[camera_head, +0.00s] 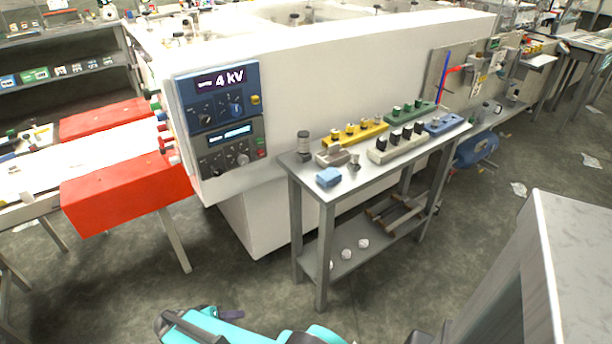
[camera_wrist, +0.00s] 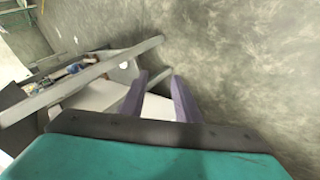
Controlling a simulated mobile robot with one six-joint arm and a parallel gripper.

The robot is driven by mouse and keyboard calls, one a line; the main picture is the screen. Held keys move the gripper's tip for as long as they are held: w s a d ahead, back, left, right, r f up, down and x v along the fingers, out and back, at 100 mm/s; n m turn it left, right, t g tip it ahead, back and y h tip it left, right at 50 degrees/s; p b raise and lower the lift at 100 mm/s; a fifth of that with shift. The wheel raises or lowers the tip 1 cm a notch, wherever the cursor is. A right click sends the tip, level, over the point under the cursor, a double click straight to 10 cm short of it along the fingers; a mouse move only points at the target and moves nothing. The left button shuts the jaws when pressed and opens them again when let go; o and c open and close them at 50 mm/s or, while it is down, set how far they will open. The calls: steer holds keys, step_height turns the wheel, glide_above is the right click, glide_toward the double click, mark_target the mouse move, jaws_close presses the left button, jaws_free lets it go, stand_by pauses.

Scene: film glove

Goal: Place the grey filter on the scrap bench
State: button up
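No item is clearly marked as the grey filter. A dark grey cylinder (camera_head: 304,145) stands upright at the back left of a small metal table (camera_head: 374,184), and a smaller metallic piece (camera_head: 354,163) stands nearer its middle. I cannot tell whether either is the filter. No surface is labelled as the scrap bench; a grey metal surface (camera_head: 580,240) shows at the lower right. My gripper (camera_wrist: 160,78) has two purple fingers apart with nothing between them, over the floor. In the head view, my turquoise arm is at the bottom, well short of the table.
The table also holds a blue block (camera_head: 328,177), a yellow rack (camera_head: 340,139), a cream rack (camera_head: 385,155), a green rack (camera_head: 408,114) and a blue rack (camera_head: 442,127). A white machine (camera_head: 340,80) stands behind. Red boxes (camera_head: 125,200) are at left. Floor before the table is clear.

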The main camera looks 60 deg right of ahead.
steer(key=s+a+f+n+y, duration=0.2)
steer(key=s+a+f+n, duration=0.1)
steer(key=a, duration=0.4)
steer(key=s+a+f+n+g+y, duration=0.1)
steer(key=s+a+f+n+y, duration=0.1)
steer(key=a, duration=0.5)
steer(key=s+a+f+n+g+y, duration=0.1)
steer(key=s+a+f+n+y, duration=0.2)
steer(key=s+a+n+y, duration=0.1)
steer(key=shift+s+a+f+n, duration=0.3)
steer(key=shift+s+a+n, duration=0.3)
steer(key=shift+s+a, duration=0.95)
steer(key=shift+w+a, duration=0.3)
steer(key=shift+a, duration=0.05)
